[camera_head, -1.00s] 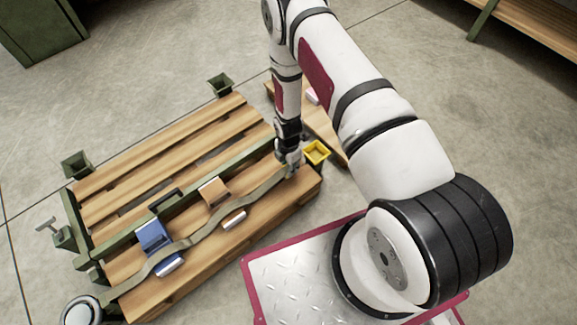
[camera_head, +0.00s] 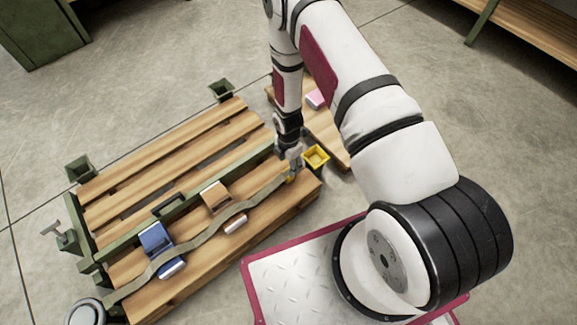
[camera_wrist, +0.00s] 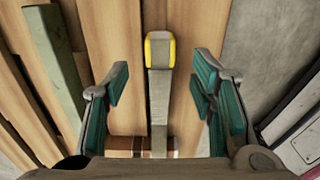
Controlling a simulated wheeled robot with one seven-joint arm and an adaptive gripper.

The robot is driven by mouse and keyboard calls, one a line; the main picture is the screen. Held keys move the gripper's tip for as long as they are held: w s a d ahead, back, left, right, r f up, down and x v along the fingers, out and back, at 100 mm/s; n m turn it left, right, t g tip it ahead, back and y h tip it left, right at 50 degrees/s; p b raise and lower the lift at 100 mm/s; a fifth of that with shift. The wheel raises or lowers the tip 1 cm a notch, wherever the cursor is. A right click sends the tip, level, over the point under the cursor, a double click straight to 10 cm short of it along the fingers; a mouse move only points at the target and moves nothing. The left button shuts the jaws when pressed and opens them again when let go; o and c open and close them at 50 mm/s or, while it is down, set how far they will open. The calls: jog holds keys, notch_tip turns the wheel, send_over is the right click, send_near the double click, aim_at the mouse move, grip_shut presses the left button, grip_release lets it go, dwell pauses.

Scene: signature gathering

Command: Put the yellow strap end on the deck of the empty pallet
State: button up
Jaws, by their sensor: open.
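A grey-brown strap (camera_head: 205,238) runs across the near boards of the wooden pallet (camera_head: 178,137). Its yellow end (camera_wrist: 160,47) shows at the top middle of the wrist view, over the pallet boards, and partly beside my gripper in the head view (camera_head: 291,177). My gripper (camera_wrist: 160,92) is open at the pallet's right end, just above the strap end. In the wrist view the strap lies between the two spread fingers, with gaps on both sides. I cannot tell whether the yellow end touches the wood.
Another wooden platform (camera_head: 327,128) with a pink-white block (camera_head: 315,99) lies behind my arm.

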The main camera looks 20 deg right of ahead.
notch_tip(320, 180, up, 6)
jog(key=p, duration=0.1)
jog(key=shift+r+p, duration=0.25)
jog(key=shift+p, duration=0.15)
notch_tip(320, 180, up, 18)
jog(key=m, duration=0.5)
send_over(288, 171)
jog(key=w+d, duration=0.1)
jog(key=w, duration=0.1)
jog(key=s+r+m, duration=0.2)
jog(key=r, duration=0.6)
jog(key=s+r+m, duration=0.3)
jog(key=r, duration=0.5)
jog(key=s+r+m, duration=0.6)
jog(key=s+r, duration=0.7)
jog(key=s+r+m, duration=0.4)
jog(key=s+m, duration=0.2)
jog(key=s, duration=1)
jog(key=shift+s+a+r, duration=0.15)
jog(key=shift+s+a, duration=0.2)
jog(key=shift+a, duration=0.1)
